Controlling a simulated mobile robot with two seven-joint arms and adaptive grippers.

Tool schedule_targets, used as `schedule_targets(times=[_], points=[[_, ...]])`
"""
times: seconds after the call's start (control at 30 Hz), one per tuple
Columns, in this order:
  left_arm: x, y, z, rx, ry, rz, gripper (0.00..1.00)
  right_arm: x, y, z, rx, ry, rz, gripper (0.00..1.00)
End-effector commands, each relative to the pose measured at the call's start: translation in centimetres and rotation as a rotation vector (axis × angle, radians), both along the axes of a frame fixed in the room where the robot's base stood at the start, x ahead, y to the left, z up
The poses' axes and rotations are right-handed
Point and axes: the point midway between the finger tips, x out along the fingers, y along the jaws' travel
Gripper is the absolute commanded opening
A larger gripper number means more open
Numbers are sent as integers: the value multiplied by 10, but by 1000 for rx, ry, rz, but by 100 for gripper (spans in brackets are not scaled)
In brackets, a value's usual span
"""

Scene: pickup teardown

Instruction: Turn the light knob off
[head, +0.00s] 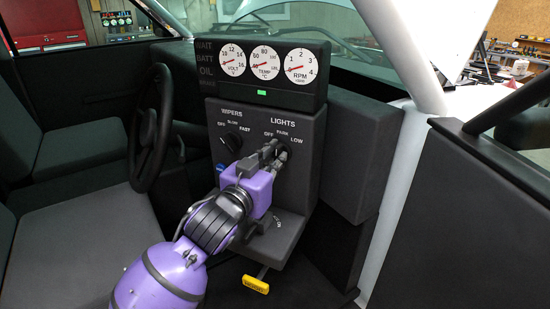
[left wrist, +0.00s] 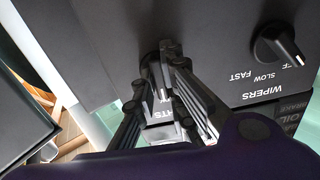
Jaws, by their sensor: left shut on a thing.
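The light knob (head: 284,149) is on the grey dash panel (head: 310,165) under the LIGHTS label, with OFF, PARK and LOW printed around it. My left gripper (head: 275,151) is at this knob, its fingers shut on it and hiding most of it. Which mark the knob points to cannot be told. In the left wrist view the knob (left wrist: 150,64) shows dark between the tips of the left gripper (left wrist: 158,75), and the fingers cover part of the LIGHTS label. My right gripper is not in view.
The wiper knob (head: 231,142) is left of the light knob. A gauge cluster (head: 265,65) with three white dials is above. The steering wheel (head: 150,128) is at left, beside the seats. A yellow handle (head: 255,284) hangs below the panel.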

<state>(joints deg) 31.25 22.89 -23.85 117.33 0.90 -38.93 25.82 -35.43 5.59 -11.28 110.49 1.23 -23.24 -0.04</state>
Motion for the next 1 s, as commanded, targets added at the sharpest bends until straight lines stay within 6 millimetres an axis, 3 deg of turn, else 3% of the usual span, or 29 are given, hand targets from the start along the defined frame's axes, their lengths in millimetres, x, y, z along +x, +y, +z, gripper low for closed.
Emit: schedule_targets(times=[0.6,1.0], points=[[0,0,0,-499,245,0,0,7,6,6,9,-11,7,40],[0,0,0,-663,327,0,0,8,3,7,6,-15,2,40]])
